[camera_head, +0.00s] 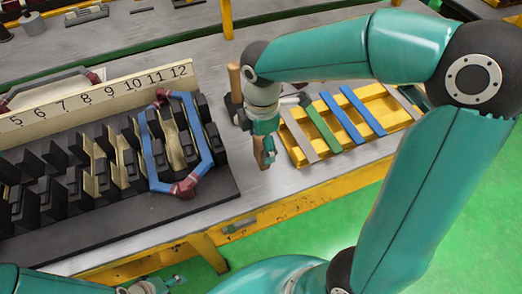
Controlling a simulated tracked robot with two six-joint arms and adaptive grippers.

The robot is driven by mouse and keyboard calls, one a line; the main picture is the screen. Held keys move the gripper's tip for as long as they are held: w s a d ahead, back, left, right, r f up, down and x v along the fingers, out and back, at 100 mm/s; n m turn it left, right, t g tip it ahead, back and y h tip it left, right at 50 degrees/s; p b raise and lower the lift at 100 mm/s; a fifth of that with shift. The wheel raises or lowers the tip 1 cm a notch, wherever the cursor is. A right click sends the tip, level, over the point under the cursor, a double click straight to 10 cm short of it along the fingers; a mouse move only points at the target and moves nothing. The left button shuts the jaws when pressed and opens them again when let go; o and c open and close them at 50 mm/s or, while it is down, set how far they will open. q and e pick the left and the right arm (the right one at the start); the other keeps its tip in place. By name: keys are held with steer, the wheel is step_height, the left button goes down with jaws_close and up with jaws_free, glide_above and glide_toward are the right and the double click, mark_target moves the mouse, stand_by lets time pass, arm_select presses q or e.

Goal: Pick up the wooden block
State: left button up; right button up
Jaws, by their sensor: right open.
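A small brown wooden block (265,156) stands out at the fingertips of my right gripper (262,146), above the grey tabletop just left of the yellow tray. The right gripper points down and its jaws are open. The fingers partly cover the block, and I cannot tell whether they touch it. My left gripper (155,286) shows only in part at the bottom edge, low and away from the block; its jaws are too small to make out.
The yellow tray (375,108) holds grey, green and blue strips. A black stator fixture (215,195) with a blue and red coil (150,150) fills the left side. An upright wooden handle (234,82) stands behind the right gripper. The table's front edge is close by.

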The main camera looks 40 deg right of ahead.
jaws_close()
stand_by(0.3)
